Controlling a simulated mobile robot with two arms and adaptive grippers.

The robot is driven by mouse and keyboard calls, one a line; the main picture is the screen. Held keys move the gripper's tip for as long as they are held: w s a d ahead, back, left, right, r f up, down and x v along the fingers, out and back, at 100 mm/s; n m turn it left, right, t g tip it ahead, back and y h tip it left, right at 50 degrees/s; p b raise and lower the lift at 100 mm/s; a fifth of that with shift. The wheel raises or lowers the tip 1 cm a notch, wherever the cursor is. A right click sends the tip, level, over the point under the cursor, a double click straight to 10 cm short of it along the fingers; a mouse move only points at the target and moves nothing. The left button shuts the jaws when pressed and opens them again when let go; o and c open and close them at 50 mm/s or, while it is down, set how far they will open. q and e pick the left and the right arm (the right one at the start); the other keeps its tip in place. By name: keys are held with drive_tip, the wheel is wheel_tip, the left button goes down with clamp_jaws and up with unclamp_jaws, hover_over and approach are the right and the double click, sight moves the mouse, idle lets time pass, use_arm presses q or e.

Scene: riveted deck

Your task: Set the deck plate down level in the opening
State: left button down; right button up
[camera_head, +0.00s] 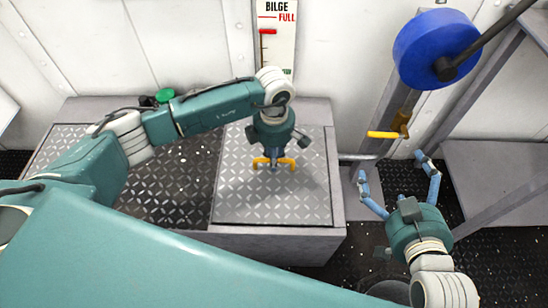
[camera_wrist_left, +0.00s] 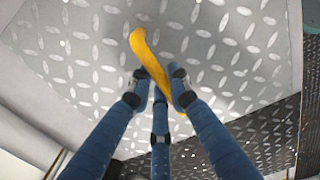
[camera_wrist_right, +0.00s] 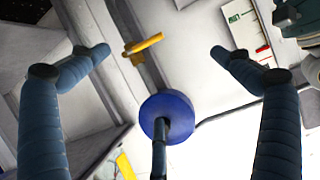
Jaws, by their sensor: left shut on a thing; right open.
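The deck plate (camera_head: 300,205) is a light grey diamond-tread panel with a yellow handle (camera_head: 258,164). It lies over the right part of the grey raised box, looking roughly level. My left gripper (camera_head: 273,165) is above its middle, shut on the yellow handle. In the left wrist view the fingers (camera_wrist_left: 158,88) close on the handle (camera_wrist_left: 140,45), and the plate (camera_wrist_left: 225,45) runs beside a grey rim. I cannot tell whether the plate rests fully in the opening, whose edges it mostly hides. My right gripper (camera_head: 400,180) is open and empty, right of the box.
A darker tread surface (camera_head: 185,185) lies left of the plate. A blue wheel (camera_head: 435,48) and a yellow lever (camera_head: 383,134) are on a post behind my right gripper. A bilge gauge (camera_head: 277,40) is on the back wall. A grey bench (camera_head: 500,180) stands at right.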

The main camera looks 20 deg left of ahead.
drive_tip(key=shift+w+r, duration=0.15)
drive_tip(key=shift+r, duration=0.05)
drive_tip(key=shift+w+a+r, duration=0.15)
drive_tip(key=shift+r, duration=0.2)
drive_tip(key=shift+r+t, duration=0.1)
drive_tip(key=shift+t, duration=0.2)
use_arm(q)
drive_tip(key=shift+f, duration=0.1)
use_arm(e)
drive_tip(key=shift+w+r, duration=0.15)
drive_tip(key=shift+r, duration=0.05)
use_arm(q)
drive_tip(key=shift+f, duration=0.15)
use_arm(e)
drive_tip(key=shift+w+a+r+t, duration=0.15)
drive_tip(key=shift+r+t, duration=0.25)
drive_tip(key=shift+r, duration=0.1)
use_arm(q)
drive_tip(key=shift+b, duration=0.3)
use_arm(e)
drive_tip(key=shift+w+r+y, duration=0.1)
drive_tip(key=shift+r+y, duration=0.15)
drive_tip(key=shift+y, duration=0.05)
